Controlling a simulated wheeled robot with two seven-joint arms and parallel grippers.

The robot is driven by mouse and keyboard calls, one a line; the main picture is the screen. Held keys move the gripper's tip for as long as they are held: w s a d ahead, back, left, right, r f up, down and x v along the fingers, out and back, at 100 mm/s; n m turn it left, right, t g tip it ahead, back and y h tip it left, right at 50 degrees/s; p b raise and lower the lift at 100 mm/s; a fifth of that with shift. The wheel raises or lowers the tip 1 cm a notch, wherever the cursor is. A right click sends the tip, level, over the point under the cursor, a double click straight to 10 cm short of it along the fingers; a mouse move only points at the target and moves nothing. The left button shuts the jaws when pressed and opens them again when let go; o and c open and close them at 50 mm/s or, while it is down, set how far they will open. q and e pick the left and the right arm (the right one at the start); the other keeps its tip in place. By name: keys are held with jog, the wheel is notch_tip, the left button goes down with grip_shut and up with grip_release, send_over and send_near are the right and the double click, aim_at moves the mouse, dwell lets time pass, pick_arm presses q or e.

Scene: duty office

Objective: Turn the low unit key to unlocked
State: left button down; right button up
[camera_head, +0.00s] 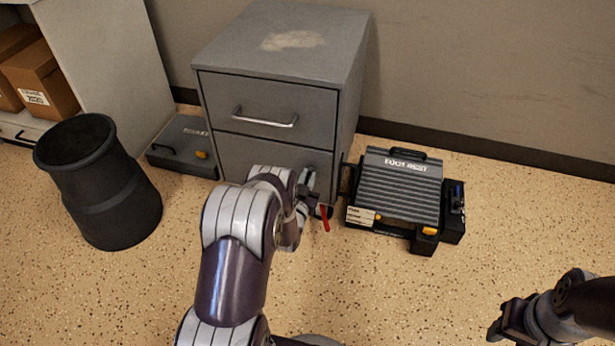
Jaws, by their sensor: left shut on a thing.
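The low unit is a grey two-drawer metal cabinet (265,103) standing against the wall. My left gripper (318,207) is at the lower right of its front, by the lower drawer, and is shut on the key. The key itself is hidden by the fingers; a red tag (325,218) hangs down beside them. My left arm covers part of the lower drawer, and I cannot tell how far the key is turned. My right gripper (497,327) is at the bottom right, away from the cabinet; its jaw opening is unclear.
A black and grey foot rest (402,185) stands close right of the cabinet. A flat grey case (184,146) lies left of it. A black bin (100,185) and a shelf with cardboard boxes (42,82) are farther left. The speckled floor in front is clear.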

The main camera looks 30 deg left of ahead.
pick_arm(q)
jog(key=shift+n, duration=1)
jog(key=c, duration=1.2)
grip_release()
jog(key=shift+s+p, duration=0.1)
jog(key=shift+p, duration=0.2)
